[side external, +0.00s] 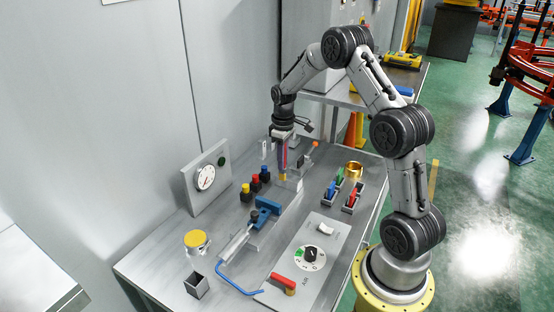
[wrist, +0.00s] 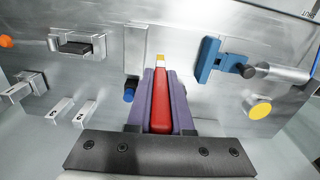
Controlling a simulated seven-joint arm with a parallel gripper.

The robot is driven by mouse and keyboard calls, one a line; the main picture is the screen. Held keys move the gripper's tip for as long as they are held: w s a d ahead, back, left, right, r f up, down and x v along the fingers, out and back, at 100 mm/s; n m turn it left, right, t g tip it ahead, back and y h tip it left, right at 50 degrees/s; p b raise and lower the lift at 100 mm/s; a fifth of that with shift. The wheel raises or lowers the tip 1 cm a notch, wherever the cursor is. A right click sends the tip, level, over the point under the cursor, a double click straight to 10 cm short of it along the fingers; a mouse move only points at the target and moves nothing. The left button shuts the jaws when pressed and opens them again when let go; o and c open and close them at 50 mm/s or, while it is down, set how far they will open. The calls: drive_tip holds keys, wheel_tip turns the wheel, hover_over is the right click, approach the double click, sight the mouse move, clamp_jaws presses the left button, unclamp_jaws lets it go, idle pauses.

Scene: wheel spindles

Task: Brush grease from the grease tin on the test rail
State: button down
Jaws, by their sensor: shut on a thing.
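My gripper (side external: 284,158) is shut on a brush (wrist: 159,112) with a red handle and a pale yellow tip. The brush points away from the wrist between the purple fingers. In the side view, its tip is low over the back part of the bench; I cannot tell whether it touches anything. A flat pale metal strip (wrist: 136,45), likely the test rail, lies beside the tip in the wrist view. The grease tin (side external: 196,243), a round silver tin with a yellow top, stands at the front left of the bench, well away from my gripper. It also shows in the wrist view (wrist: 260,108).
A blue clamp (side external: 266,208) and a silver tool with a blue hose (side external: 230,274) lie mid-bench. A gauge plate (side external: 206,178), several coloured knobs (side external: 255,182), a brass ring (side external: 353,169), small coloured-tool trays (side external: 350,204), a switch panel (side external: 318,236) and a square cup (side external: 196,286) stand around.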

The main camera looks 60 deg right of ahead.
sight(282, 173)
drive_tip(key=shift+f, duration=2.55)
drive_tip(key=shift+f, duration=0.4)
drive_tip(key=shift+w, duration=0.15)
drive_tip(key=shift+w, duration=0.25)
drive_tip(key=shift+w, duration=0.15)
drive_tip(key=shift+w, duration=0.25)
drive_tip(key=shift+w, duration=0.35)
drive_tip(key=shift+w, duration=0.4)
